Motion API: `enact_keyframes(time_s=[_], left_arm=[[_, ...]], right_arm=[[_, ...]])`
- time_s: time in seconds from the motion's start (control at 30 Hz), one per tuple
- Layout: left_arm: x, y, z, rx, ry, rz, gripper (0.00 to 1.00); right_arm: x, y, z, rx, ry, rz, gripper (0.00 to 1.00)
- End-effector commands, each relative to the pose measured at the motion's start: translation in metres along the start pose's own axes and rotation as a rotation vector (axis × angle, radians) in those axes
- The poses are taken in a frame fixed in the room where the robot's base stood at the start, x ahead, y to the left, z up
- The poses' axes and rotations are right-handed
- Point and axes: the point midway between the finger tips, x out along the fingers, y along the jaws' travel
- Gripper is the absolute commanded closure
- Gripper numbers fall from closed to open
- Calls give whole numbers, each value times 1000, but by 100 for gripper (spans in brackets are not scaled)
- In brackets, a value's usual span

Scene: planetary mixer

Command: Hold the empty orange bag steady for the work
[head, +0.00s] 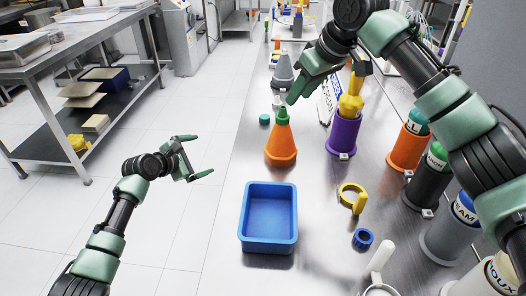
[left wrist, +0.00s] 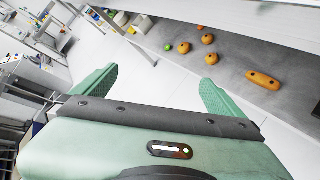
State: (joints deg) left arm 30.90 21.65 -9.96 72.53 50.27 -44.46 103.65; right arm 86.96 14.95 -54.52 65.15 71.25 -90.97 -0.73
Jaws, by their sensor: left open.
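An orange cone-shaped bag (head: 281,146) stands on the steel counter, wide end down, with a green tip (head: 282,115) pointing up. I cannot see inside it. My left gripper (head: 203,157) is open and empty over the floor, left of the counter and apart from the bag. Its two spread fingers also show in the left wrist view (left wrist: 158,90), with nothing between them. My right gripper (head: 300,88) hangs above and slightly right of the green tip, close to it. Its fingers overlap, so its opening is unclear.
A blue tray (head: 268,246) stands in front of the bag. A yellow ring (head: 352,190) lies nearby. Bottles line the right side. The left floor is clear up to a steel table (head: 75,45).

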Motion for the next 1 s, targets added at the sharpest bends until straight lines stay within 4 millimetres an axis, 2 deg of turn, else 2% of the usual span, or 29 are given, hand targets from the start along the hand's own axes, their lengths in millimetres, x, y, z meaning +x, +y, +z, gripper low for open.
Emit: enact_keyframes(time_s=[0.03,0.1,0.13,0.2,0.4,0.53,0.73,1.0], left_arm=[[-9,24,22,-49,-40,18,0],[-20,44,58,-142,-103,19,0],[-23,45,76,-190,-132,8,0],[-20,20,112,-298,-175,-53,0],[-16,-48,180,-510,-224,-191,0],[-18,-75,206,-593,-235,-247,0],[-15,-90,221,-643,-240,-280,0],[22,-97,233,-644,-239,-280,0]], right_arm=[[0,0,0,0,0,0,64],[0,0,0,0,0,0,64],[0,0,0,0,0,0,64],[0,0,0,0,0,0,64],[0,0,0,0,0,0,64],[0,0,0,0,0,0,64],[0,0,0,0,0,0,64],[0,0,0,0,0,0,64]])
